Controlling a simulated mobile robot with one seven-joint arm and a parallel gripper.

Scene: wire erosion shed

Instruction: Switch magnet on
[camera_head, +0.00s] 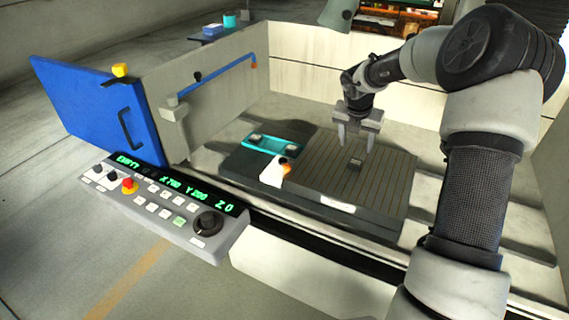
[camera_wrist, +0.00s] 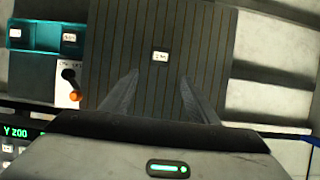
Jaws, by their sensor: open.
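The magnet (camera_head: 385,195) is a dark grey block with a striped top, on the machine bed; it also shows in the wrist view (camera_wrist: 205,50). On its left side is a white switch plate (camera_head: 270,174) with small unreadable marks. A lever (camera_wrist: 68,80) with a black pivot and an orange end sits on that plate; its orange end also shows in the head view (camera_head: 284,163). A small light workpiece (camera_wrist: 160,57) lies on the magnet's top. My gripper (camera_head: 356,150) is open and empty above the magnet, pointing down, to the right of the lever.
A teal tray (camera_head: 265,142) with small pale parts lies left of the magnet. A control panel (camera_head: 165,212) with green readouts stands at the front left. A blue door (camera_head: 100,110) stands open behind it. Bare bed lies right of the magnet.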

